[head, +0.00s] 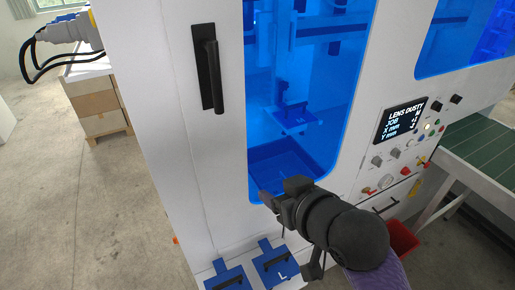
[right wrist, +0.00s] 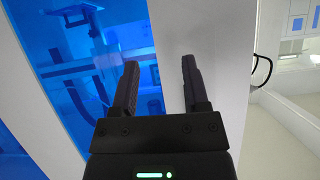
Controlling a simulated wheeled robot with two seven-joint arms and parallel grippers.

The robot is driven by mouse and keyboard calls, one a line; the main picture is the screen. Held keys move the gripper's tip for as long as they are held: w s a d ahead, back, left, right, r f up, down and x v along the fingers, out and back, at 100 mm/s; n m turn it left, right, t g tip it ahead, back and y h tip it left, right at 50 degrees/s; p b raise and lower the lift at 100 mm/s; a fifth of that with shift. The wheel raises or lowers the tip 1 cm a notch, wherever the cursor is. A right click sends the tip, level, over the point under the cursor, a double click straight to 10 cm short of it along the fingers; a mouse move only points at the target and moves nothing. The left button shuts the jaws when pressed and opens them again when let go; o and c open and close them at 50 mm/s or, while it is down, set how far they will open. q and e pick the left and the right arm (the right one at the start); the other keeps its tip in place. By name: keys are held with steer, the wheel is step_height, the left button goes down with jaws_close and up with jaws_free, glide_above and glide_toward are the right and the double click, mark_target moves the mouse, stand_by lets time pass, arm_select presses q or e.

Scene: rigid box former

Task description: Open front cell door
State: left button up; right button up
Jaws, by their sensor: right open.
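The front cell door is a white framed panel with a blue window (head: 295,110); the window also shows at the left of the right wrist view (right wrist: 75,60). A black vertical door handle (head: 209,70) is at the door's upper left in the head view, and the door looks shut. My right gripper (head: 268,197) is in front of the window's lower edge, below and to the right of the handle. In the right wrist view its two black fingers (right wrist: 158,75) stand apart with nothing between them. The handle is not seen there. My left gripper is not in view.
A control panel with a lit screen (head: 402,118) and several knobs is right of the door. A green conveyor (head: 480,145) and a red bin (head: 402,240) are at the right. Blue trays (head: 275,265) sit below the door. Open floor (head: 90,200) lies left.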

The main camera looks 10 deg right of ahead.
mark_target(218, 74)
steer(key=w+a+r+n+t+y, duration=0.1)
steer(key=a+r+t+y, duration=0.15)
steer(key=r, duration=0.55)
steer(key=w+a+r+n+t+y, duration=0.1)
steer(key=w+r+n+y, duration=0.15)
steer(key=r, duration=0.55)
steer(key=shift+m, duration=0.35)
steer(key=p+x, duration=0.1)
steer(key=x, duration=0.5)
steer(key=r+p+x, duration=0.1)
steer(key=x, duration=0.1)
steer(key=shift+w+a+p, duration=0.2)
steer(key=shift+a+p, duration=0.15)
steer(key=shift+a, duration=0.15)
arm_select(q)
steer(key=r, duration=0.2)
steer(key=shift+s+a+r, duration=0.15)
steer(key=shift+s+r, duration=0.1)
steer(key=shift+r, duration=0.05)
arm_select(e)
steer(key=shift+w+a, duration=0.1)
steer(key=shift+w, duration=0.15)
jaws_close()
